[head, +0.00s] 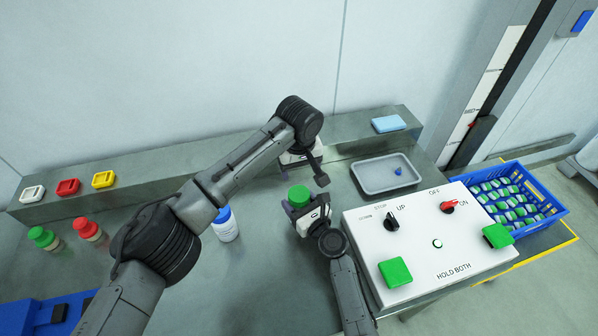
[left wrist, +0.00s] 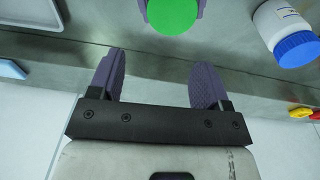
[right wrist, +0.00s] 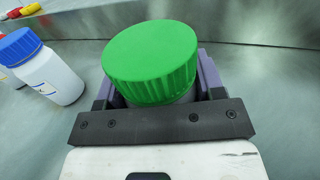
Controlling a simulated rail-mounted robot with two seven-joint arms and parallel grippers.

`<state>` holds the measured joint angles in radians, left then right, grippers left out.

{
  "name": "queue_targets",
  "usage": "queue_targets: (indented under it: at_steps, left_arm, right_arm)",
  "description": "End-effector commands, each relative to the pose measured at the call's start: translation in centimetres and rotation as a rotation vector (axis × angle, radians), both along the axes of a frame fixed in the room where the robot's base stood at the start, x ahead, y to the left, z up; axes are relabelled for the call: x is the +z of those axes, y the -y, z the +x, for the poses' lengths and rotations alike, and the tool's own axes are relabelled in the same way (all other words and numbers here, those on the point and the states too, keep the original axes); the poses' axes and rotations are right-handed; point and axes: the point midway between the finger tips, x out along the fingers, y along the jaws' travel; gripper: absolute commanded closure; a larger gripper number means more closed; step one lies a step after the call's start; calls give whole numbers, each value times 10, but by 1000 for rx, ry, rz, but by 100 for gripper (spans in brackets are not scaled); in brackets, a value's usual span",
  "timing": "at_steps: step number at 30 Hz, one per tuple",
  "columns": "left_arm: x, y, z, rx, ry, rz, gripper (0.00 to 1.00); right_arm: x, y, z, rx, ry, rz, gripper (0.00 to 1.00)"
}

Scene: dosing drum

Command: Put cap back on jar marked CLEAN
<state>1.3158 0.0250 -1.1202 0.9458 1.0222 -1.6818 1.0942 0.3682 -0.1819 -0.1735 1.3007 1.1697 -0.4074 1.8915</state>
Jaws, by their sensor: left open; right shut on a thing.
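My right gripper (head: 308,212) is shut on a jar under a green cap (head: 298,195). The right wrist view shows the ribbed green cap (right wrist: 150,62) sitting on top between the fingers; most of the jar body is hidden, and I cannot tell whether the cap is screwed tight. My left gripper (head: 318,172) is open and empty, just behind the held jar. In the left wrist view the green cap (left wrist: 172,14) lies beyond my left fingertips (left wrist: 157,75), apart from them. No CLEAN marking is readable.
A white jar with a blue cap (head: 226,226) stands left of the held jar. Red-capped (head: 90,232) and green-capped (head: 45,238) jars stand far left. A grey tray (head: 365,182) holds a small blue item (head: 398,171). The white control box (head: 420,265) stands right, near a blue crate (head: 550,213).

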Motion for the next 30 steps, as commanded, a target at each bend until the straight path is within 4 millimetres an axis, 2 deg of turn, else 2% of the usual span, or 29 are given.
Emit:
queue_targets:
  at_steps: [6, 19, 23, 30]
  left_arm:
    - [0, -1, -17, -13, -102, 7, 29]
    - [-2, -1, -18, -14, -110, 8, 29]
    - [-12, -1, -18, -13, -110, 7, 29]
    - [-45, -2, -18, -12, -112, 9, 29]
  right_arm:
    - [0, 0, 0, 0, 0, 0, 100]
    - [0, 0, 0, 0, 0, 0, 100]
    - [0, 0, 0, 0, 0, 0, 100]
    - [0, 0, 0, 0, 0, 0, 100]
